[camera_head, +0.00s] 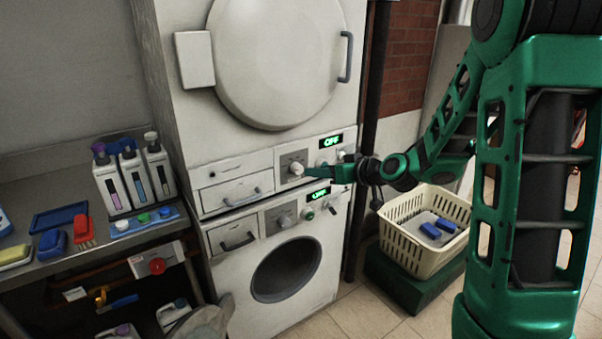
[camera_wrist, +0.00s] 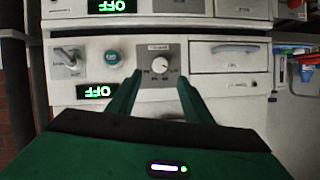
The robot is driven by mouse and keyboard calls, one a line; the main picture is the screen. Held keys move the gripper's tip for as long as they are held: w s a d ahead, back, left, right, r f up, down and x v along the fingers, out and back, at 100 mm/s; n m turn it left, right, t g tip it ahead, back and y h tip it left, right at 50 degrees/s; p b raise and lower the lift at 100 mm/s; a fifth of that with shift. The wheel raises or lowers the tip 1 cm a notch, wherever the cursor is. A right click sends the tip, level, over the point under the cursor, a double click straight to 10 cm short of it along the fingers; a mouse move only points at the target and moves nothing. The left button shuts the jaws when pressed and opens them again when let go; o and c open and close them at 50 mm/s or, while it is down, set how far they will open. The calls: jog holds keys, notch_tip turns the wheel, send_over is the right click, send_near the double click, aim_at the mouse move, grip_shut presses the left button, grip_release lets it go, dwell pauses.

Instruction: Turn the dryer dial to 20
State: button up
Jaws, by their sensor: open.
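The dryer (camera_head: 283,60) is the upper white machine with a large round door. Its dial (camera_head: 296,168) is a pale knob on a grey plate, under a green display (camera_head: 331,141) reading OFF. In the wrist view, which is upside down, the dial (camera_wrist: 160,66) is centred and the display (camera_wrist: 97,91) also reads OFF. My gripper (camera_head: 307,171) is at the panel, pointing left at the dial. In the wrist view my gripper (camera_wrist: 160,80) is open, its green fingers one to each side of the dial's lower part. I cannot tell whether they touch it.
The washer (camera_head: 283,272) below has its own knob (camera_head: 284,220) and OFF display, close under my gripper. A cream basket (camera_head: 395,237) with blue items stands to the right. A shelf (camera_head: 85,265) with bottles and brushes is on the left. Open floor lies in front.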

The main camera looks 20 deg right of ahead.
aim_at(300, 170)
jog(key=x, duration=0.9)
jog(key=shift+w+a+f, duration=0.15)
jog(key=shift+w, duration=0.1)
jog(key=shift+c, duration=0.3)
jog(key=c, duration=1)
